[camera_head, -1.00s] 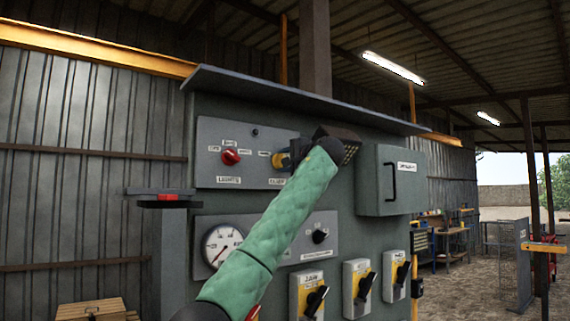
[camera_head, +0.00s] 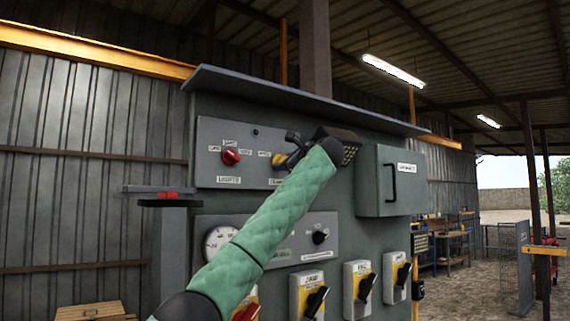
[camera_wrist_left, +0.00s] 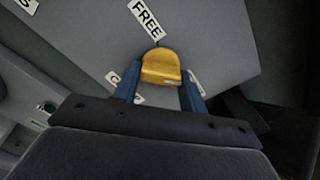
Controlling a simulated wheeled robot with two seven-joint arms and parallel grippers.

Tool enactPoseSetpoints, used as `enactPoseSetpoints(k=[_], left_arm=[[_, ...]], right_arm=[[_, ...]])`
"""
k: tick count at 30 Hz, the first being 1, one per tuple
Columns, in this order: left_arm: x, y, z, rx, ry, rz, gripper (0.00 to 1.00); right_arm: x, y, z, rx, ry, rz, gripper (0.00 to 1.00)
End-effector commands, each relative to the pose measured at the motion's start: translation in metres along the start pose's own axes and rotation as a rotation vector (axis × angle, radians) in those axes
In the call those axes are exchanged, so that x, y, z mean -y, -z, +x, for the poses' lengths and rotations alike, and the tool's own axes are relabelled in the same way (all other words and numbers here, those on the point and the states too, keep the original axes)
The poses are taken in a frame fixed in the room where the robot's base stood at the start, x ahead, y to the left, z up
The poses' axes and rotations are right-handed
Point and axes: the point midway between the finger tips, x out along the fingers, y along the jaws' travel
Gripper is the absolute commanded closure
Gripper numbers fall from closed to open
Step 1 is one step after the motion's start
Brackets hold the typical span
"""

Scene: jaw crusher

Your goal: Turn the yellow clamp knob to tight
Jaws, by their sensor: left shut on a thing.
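The yellow clamp knob (camera_head: 278,159) sits on the upper grey panel of the cabinet, partly hidden by my left gripper (camera_head: 287,157). In the left wrist view the knob (camera_wrist_left: 160,62) is between the two blue fingers of my left gripper (camera_wrist_left: 160,84), which is shut on it. A FREE label (camera_wrist_left: 146,18) is above the knob in that view, and two more labels are partly covered by the fingers. Which label the knob points to is hard to tell. My right gripper is not in view.
A red lights knob (camera_head: 231,157) is left of the clamp knob on the same panel. A grey box with a handle (camera_head: 407,180) is close on the right. Below are a gauge (camera_head: 217,240), a black knob (camera_head: 319,237) and several yellow-plated switches (camera_head: 311,296). A roof ledge overhangs the cabinet.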

Motion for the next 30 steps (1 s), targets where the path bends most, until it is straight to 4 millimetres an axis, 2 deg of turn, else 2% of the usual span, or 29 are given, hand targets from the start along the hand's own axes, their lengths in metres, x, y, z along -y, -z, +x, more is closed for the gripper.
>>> enactPoseSetpoints(k=[12,28,29,30], left_arm=[[-0.0021,0.0037,0.0001,-0.003,-0.002,0.173,0.81],[-0.0026,0.0047,0.0002,-0.004,-0.003,0.193,0.81],[-0.0026,0.0047,0.0002,-0.004,-0.002,0.193,0.52],[-0.0024,0.0045,0.0001,-0.004,-0.002,0.193,0.44]], right_arm=[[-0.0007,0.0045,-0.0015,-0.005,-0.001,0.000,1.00],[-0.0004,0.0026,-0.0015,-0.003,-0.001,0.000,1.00],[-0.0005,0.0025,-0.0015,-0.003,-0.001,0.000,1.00],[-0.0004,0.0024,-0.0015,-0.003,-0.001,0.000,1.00]])
